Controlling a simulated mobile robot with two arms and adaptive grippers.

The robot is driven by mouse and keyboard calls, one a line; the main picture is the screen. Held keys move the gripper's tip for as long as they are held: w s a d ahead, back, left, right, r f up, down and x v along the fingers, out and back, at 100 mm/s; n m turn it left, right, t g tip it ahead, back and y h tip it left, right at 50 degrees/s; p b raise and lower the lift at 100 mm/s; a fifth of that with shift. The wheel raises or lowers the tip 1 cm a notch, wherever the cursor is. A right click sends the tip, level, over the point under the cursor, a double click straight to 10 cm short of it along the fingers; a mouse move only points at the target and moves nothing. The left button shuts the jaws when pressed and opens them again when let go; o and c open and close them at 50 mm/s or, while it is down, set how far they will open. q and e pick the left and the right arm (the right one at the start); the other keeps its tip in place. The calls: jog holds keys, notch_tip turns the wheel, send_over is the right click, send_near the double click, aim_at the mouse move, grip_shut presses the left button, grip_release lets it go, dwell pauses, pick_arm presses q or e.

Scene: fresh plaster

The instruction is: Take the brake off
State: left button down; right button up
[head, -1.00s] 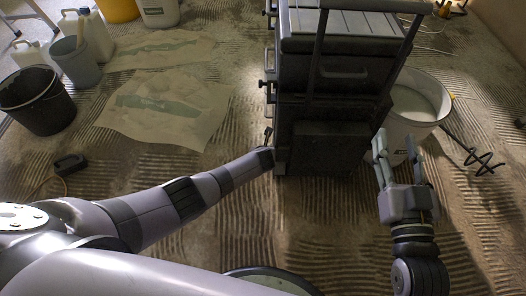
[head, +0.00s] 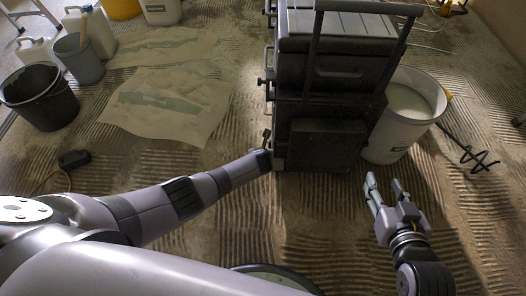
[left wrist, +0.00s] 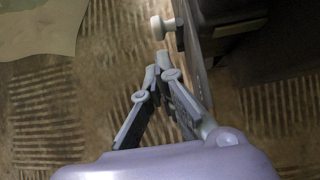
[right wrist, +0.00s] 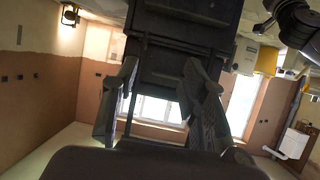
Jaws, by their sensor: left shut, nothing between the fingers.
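The dark tool cart (head: 330,145) stands upright in the middle of the head view, its tall handle towards me. A small lever (head: 266,137) sticks up at its lower left edge, just above the end of my left arm. In the left wrist view my left gripper (left wrist: 156,72) is shut and empty, close beside the cart's side (left wrist: 215,12). A pale round knob (left wrist: 160,28) juts from that side just beyond the fingertips, with a small gap. I cannot tell which part is the brake. My right gripper (head: 384,182) is open and empty, in front of the cart's right corner.
A white bucket (head: 392,148) stands close to the cart's right side, with a dark mixing paddle (head: 470,158) beside it. A black bucket (head: 40,97), jugs and paper sheets (head: 165,105) lie to the left. The ridged floor before the cart is mostly clear.

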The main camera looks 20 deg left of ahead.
jog(key=s+d+f+g+h+p, duration=0.1)
jog(key=s+d+f+g+p, duration=0.2)
jog(key=s+g, duration=0.35)
jog(key=s+d+f+g+h+p, duration=0.2)
jog(key=s+d+f+g+p, duration=0.1)
jog(key=s, duration=0.6)
pick_arm(q)
jog(key=w+r+p+v, duration=0.1)
jog(key=p+v, duration=0.1)
jog(key=v, duration=0.8)
jog(key=shift+s+r, duration=0.2)
pick_arm(e)
jog(key=s+x, duration=0.1)
jog(key=x, duration=1)
jog(key=shift+a+f, duration=0.45)
jog(key=shift+a, duration=0.05)
pick_arm(q)
jog(key=shift+a, duration=0.1)
pick_arm(e)
jog(key=shift+s+g, duration=0.1)
jog(key=shift+g, duration=0.15)
